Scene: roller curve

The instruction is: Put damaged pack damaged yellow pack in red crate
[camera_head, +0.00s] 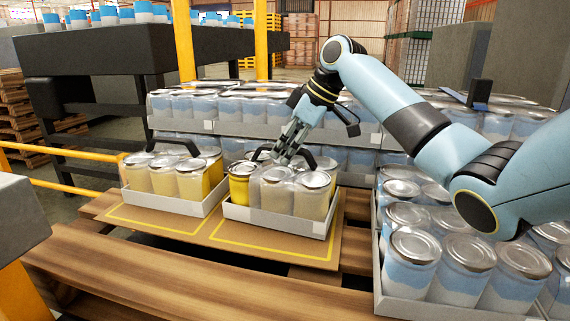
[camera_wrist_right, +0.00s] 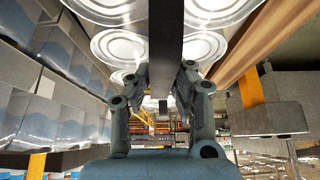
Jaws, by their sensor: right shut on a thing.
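Two yellow packs of cans in white trays sit side by side on a cardboard sheet. My right gripper (camera_head: 284,156) is shut on the black handle of the right yellow pack (camera_head: 275,196). In the wrist view the gripper (camera_wrist_right: 158,78) has the dark handle (camera_wrist_right: 168,40) between its fingers, above silver can lids. This pack has beige cans and a brighter yellow can at its left corner. It appears to rest on the sheet. The left yellow pack (camera_head: 164,180) stands apart with its own handle. I cannot tell for sure which pack is damaged. No red crate shows. My left gripper is not in view.
Blue-and-white can packs (camera_head: 240,108) stand close behind, and more blue-and-white packs (camera_head: 450,262) stand at the right. The cardboard sheet (camera_head: 200,228) with yellow lines lies on a wooden pallet (camera_head: 150,272). A dark conveyor (camera_head: 100,50) and yellow rail are at the left.

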